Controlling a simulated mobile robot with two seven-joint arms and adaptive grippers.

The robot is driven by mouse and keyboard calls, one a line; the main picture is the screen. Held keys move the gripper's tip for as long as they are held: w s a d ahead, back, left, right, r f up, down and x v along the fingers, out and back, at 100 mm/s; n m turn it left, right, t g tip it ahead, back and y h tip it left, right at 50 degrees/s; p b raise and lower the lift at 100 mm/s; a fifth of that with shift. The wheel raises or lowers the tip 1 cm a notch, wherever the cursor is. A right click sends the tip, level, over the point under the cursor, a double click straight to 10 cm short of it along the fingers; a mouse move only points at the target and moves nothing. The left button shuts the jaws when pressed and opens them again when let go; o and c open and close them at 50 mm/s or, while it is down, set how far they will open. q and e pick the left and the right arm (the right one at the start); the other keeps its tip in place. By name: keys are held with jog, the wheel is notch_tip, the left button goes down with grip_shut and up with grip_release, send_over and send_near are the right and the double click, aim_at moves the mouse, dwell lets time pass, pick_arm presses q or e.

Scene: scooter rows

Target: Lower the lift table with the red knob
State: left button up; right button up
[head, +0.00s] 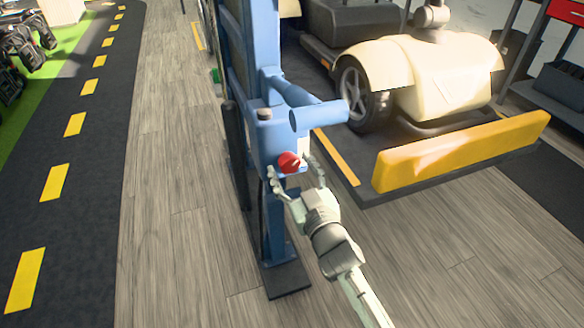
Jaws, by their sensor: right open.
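The red knob (289,162) is on the front of the blue lift post (262,140) in the middle of the head view. My right gripper (295,178) is open, with one finger on each side of the knob just below it. I cannot tell whether the fingers touch it. The lift table (440,168) lies to the right of the post, with a yellow stop bar (462,150) along its front end. A cream scooter (430,75) stands on it. How high the table sits is hard to tell. My left gripper is not in view.
A dark lane with yellow dashes (54,182) runs along the left, beside a green strip with dark vehicles (22,45). Clear wooden floor (175,200) lies left of the post and in front. A dark shelf unit with a red drawer (566,12) stands at the far right.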

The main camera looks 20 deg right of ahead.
jog(key=shift+c, duration=0.6)
jog(key=c, duration=1)
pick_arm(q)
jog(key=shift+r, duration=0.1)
pick_arm(e)
jog(key=shift+c, duration=0.2)
